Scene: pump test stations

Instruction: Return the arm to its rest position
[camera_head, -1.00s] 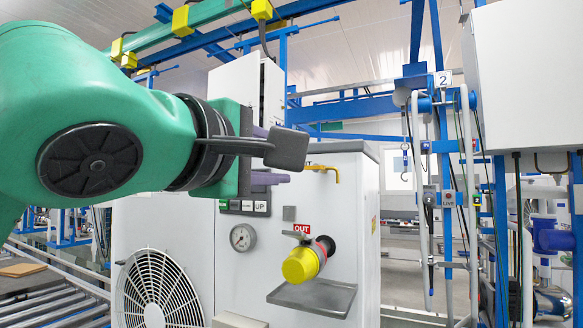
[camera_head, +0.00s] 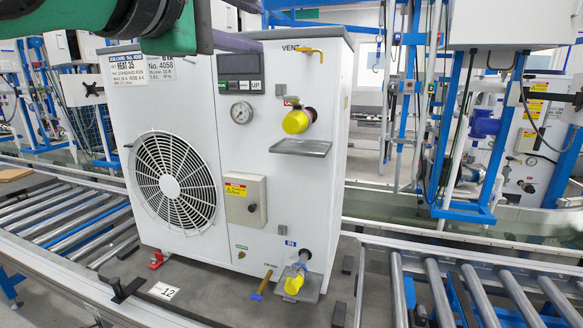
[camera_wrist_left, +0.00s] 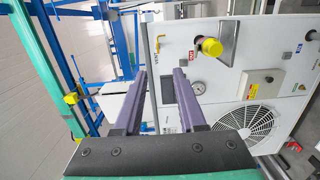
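My left arm (camera_head: 150,25) comes in at the top left of the head view, in front of the upper part of a white pump unit (camera_head: 270,190). My left gripper (camera_head: 258,27) has purple fingers near the unit's top edge. In the left wrist view the two fingers of the left gripper (camera_wrist_left: 160,75) stand apart with nothing between them. The white unit (camera_wrist_left: 288,75) lies beyond them in that view. I cannot tell how far the fingers are from the unit. My right gripper is not in view.
The unit has a fan grille (camera_head: 174,180), a gauge (camera_head: 241,112), an upper yellow-capped port (camera_head: 296,121) over a small tray, and a lower yellow-capped port (camera_head: 293,284). Roller conveyors (camera_head: 450,285) run on both sides. Blue frames (camera_head: 480,130) stand at the right.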

